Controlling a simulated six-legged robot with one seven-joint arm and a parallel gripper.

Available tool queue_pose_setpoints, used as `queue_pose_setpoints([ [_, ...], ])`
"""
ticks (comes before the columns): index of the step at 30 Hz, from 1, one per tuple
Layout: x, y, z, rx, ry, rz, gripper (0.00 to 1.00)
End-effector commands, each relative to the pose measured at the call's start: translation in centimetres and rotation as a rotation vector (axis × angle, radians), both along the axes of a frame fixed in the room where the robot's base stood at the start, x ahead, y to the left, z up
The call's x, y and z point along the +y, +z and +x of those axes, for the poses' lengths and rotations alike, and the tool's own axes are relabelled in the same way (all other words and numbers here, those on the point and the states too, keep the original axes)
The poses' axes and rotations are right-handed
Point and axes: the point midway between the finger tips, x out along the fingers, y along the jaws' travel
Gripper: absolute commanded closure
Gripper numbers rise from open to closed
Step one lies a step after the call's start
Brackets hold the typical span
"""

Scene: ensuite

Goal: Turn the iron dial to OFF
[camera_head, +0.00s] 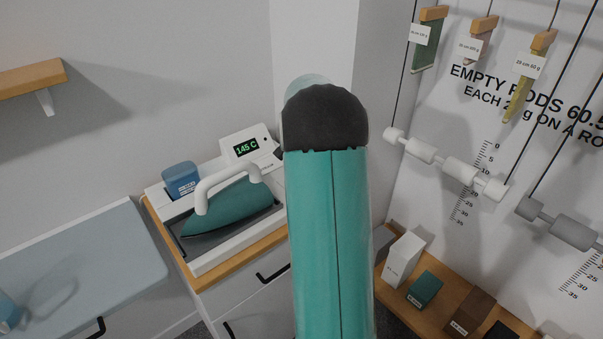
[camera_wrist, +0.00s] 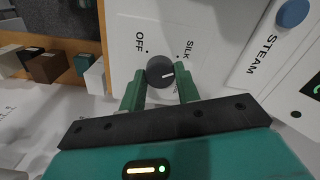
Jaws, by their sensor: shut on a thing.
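The iron dial (camera_wrist: 158,68) is a dark round knob with a white pointer line, on a white panel in the wrist view. The pointer faces right, on the SILK side and away from the OFF label (camera_wrist: 139,42). The SILK label (camera_wrist: 188,50) is at upper right. My gripper (camera_wrist: 160,76) has its two green fingers on either side of the dial, shut on it. In the head view, the teal iron (camera_head: 232,212) with a white handle rests on its station, beside a display (camera_head: 246,148) reading 145 C. My arm hides the dial and gripper there.
A blue box (camera_head: 181,180) stands behind the iron. A blue STEAM button (camera_wrist: 292,13) is right of the dial. A wooden shelf with several small boxes (camera_head: 425,289) is at right, below hanging rods and weights. A pale blue board (camera_head: 85,265) is at left.

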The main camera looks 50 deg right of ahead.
Motion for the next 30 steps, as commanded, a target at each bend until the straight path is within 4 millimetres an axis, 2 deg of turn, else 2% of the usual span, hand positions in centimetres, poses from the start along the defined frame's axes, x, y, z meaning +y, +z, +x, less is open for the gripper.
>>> queue_pose_setpoints([
  [30,-0.03,0.11,0.02,-0.002,0.963,-0.002,0.91],
])
